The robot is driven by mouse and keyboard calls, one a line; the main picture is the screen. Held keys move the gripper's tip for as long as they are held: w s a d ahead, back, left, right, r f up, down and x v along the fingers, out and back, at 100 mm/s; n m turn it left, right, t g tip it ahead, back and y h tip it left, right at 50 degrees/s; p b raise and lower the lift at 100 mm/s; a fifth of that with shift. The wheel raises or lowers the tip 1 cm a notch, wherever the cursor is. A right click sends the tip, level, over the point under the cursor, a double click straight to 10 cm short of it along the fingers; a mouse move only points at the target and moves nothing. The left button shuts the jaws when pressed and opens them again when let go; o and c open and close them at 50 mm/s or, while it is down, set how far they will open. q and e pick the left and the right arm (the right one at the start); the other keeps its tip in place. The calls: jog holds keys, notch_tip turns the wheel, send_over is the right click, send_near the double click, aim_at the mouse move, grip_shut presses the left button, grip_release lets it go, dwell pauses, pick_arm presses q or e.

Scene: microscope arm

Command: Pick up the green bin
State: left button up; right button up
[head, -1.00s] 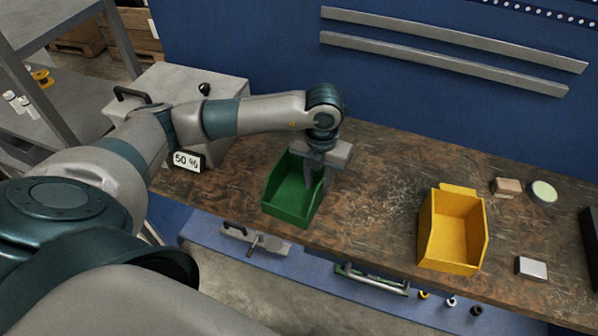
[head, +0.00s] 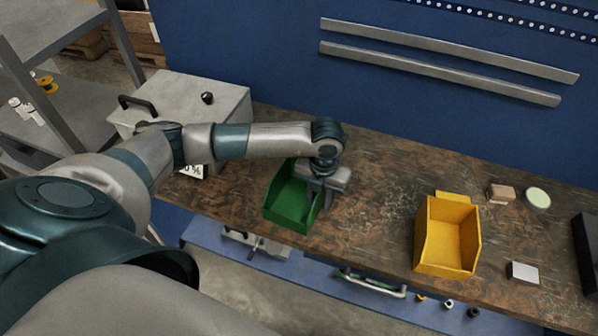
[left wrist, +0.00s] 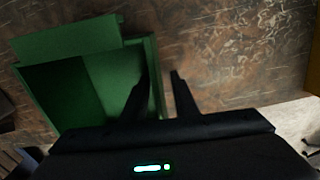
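The green bin (head: 289,205) stands upright on the wooden workbench in the head view, left of the middle. In the left wrist view the green bin (left wrist: 80,85) fills the left side. My left gripper (head: 320,203) points down at the bin's right wall. In the left wrist view the fingers of my left gripper (left wrist: 160,82) are apart, one on the bin's inner side and one outside, with the right wall between them. A gap shows beside the outer finger. Part of the bin's right side is hidden by the gripper. My right gripper is in neither view.
A yellow bin (head: 423,235) stands to the right on the workbench (head: 370,190). A grey case (head: 190,92) stands behind my left arm. The bench between the bins is clear.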

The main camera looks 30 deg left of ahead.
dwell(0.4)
pick_arm(q)
grip_shut()
jog(key=shift+r, duration=0.1)
jog(key=shift+w+r+b, duration=0.15)
jog(key=shift+r+b, duration=0.3)
jog(key=shift+b, duration=0.05)
jog(key=r+b, duration=0.1)
jog(key=d+r+b, duration=0.1)
jog(key=r, duration=0.1)
jog(key=shift+w+r, duration=0.1)
jog(key=w+d+r+b, duration=0.2)
jog(key=d+r+b, duration=0.2)
jog(key=d, duration=0.6)
jog(key=shift+w+d+r, duration=0.15)
jog(key=shift+w+r, duration=0.15)
jog(key=shift+r, duration=1.05)
